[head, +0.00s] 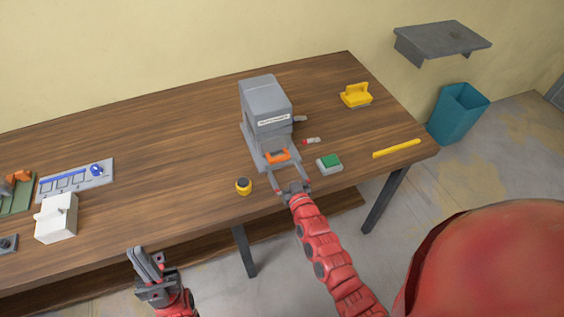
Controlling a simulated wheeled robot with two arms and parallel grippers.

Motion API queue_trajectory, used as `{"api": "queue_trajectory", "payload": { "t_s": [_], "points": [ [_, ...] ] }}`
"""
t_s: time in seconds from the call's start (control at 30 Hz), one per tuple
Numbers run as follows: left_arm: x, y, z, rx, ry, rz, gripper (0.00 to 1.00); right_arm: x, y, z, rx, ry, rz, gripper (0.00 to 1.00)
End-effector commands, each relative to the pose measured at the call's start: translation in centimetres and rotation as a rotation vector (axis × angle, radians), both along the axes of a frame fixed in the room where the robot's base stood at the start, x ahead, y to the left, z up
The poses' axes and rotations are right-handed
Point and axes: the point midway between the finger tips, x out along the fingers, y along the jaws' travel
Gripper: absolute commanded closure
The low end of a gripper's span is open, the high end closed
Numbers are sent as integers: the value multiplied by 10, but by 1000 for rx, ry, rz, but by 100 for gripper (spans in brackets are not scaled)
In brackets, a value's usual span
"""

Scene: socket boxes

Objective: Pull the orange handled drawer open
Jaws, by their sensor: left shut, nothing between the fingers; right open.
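The grey box machine (266,108) stands on the table towards the back. The orange handle (277,155) is low on its front, at the grey drawer or base part. My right gripper (289,180) is open just in front of the handle, its fingers pointing at the machine, one to each side. I cannot tell whether the fingers touch anything. My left gripper (145,262) is shut and empty, in front of the table's front edge at the lower left, well away from the machine.
A green-topped block (329,162) lies right of my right gripper and a yellow-black knob (243,186) lies left of it. A yellow bar (397,148) and yellow handled block (356,95) are farther right. A white block (57,218) and a grey-blue panel (75,181) are at left.

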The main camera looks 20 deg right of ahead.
Motion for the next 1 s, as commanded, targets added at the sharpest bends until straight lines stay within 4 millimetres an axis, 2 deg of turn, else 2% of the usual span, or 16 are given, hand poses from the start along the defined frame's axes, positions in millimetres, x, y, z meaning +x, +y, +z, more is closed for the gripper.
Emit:
{"api": "queue_trajectory", "payload": {
  "t_s": [0.2, 0.5, 1.0],
  "points": [
    [0, 0, 3, 0, 0, 0, 100, 16, 0, 0, 0, 0, -1, 0],
    [0, 0, 3, 0, 0, 0, 100, 17, 0, 0, 1, 0, -1, 0],
    [0, 0, 3, 0, 0, 0, 100, 17, 0, -1, 0, 1, -1, 90]
  ]
}}
